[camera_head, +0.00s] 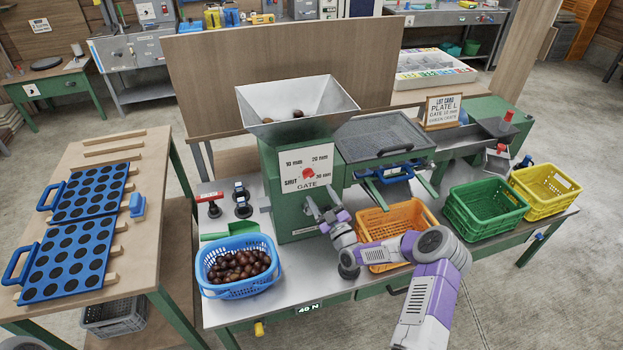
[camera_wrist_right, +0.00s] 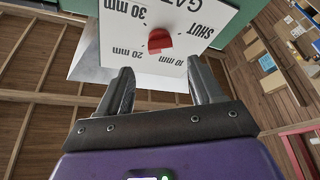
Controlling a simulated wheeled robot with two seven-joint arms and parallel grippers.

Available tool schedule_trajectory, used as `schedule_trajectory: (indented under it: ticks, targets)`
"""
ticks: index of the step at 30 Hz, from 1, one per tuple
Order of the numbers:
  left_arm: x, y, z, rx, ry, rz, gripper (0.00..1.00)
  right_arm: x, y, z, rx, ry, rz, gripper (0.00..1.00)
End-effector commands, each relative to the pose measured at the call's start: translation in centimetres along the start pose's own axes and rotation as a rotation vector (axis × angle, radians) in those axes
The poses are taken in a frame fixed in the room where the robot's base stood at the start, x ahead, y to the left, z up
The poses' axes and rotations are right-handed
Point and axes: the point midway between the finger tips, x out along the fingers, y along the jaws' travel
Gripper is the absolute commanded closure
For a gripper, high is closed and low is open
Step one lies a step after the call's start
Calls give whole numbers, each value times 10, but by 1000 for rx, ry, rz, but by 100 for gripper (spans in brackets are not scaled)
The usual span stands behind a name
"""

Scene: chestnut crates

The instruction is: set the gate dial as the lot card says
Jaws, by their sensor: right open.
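The gate dial is a red knob (camera_head: 308,173) on a white plate (camera_head: 292,200) marked SHUT, 10 mm, 20 mm and 30 mm, on the green machine's front. I cannot tell which mark the knob points to. In the right wrist view the plate is upside down and the red knob (camera_wrist_right: 159,40) lies ahead of the fingertips. My right gripper (camera_head: 326,211) is just below and in front of the plate, open and empty; it also shows in the wrist view (camera_wrist_right: 164,70), apart from the knob. The lot card (camera_head: 443,111) reads PLATE L; its gate line is too small to read surely.
A metal hopper (camera_head: 297,99) with a few chestnuts tops the machine. A blue basket (camera_head: 240,287) of chestnuts stands at front left. An orange crate (camera_head: 397,219) is behind my right arm; green (camera_head: 487,222) and yellow (camera_head: 546,202) crates stand further right.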

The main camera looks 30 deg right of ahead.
Motion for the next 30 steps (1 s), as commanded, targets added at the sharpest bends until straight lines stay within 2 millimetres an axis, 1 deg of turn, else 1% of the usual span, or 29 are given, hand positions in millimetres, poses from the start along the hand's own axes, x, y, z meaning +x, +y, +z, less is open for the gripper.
schedule_trajectory:
  ticks: [9,13,18,25,26,30]
  targets:
    - [6,-2,0,0,0,0,41,48,0,0,-2,5,3,34]
    - [7,-3,0,0,0,0,41,62,-1,0,-1,3,1,34]
    - [8,-3,0,0,0,0,41,71,-1,0,-1,2,0,34]
    - [7,-3,0,0,0,0,41,72,0,0,0,1,-1,34]
    - [7,-3,0,0,0,0,41,72,0,0,0,1,-1,37]
    - [7,-3,0,0,0,0,41,72,0,0,0,1,-1,59]
